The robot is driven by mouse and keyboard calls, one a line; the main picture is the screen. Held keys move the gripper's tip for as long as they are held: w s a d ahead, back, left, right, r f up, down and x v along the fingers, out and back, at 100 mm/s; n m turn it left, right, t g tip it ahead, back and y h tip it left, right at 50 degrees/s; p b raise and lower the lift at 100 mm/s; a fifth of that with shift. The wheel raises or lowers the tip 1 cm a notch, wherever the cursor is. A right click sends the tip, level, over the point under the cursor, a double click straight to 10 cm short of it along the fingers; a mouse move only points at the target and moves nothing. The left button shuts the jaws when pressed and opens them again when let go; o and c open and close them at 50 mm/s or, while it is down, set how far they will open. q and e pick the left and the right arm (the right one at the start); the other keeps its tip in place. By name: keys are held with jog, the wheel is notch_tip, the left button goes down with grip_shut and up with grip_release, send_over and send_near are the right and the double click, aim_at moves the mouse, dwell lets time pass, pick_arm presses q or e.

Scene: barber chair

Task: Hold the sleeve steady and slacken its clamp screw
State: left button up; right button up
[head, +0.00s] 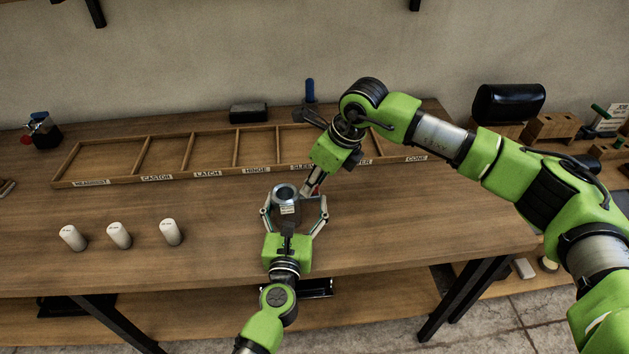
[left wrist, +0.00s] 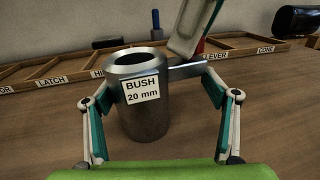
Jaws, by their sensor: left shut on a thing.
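The sleeve (head: 285,192) is a grey metal cylinder with an open bore, standing upright on the bench. In the left wrist view the sleeve (left wrist: 148,122) has a white label reading "BUSH 20 mm", and a flat metal piece (left wrist: 186,71) sticks out at its right. My left gripper (head: 294,212) is shut on the sleeve from the near side, one finger on each side. My right gripper (head: 313,185) points down just right of the sleeve. A small red part (left wrist: 199,47) shows by its fingertip. Whether it grips anything, and the clamp screw itself, I cannot make out.
A low wooden tray (head: 122,178) with labelled, seemingly empty compartments lies behind the sleeve. Three white cylinders (head: 119,235) stand at the left. A blue-handled tool (head: 310,90) and a black box (head: 248,112) are at the back. The bench between cylinders and sleeve is clear.

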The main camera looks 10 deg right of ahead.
jog(key=shift+o, duration=0.6)
jog(key=v, duration=1.2)
jog(key=shift+w, duration=0.1)
pick_arm(q)
jog(key=o, duration=1.4)
jog(key=shift+o, duration=0.2)
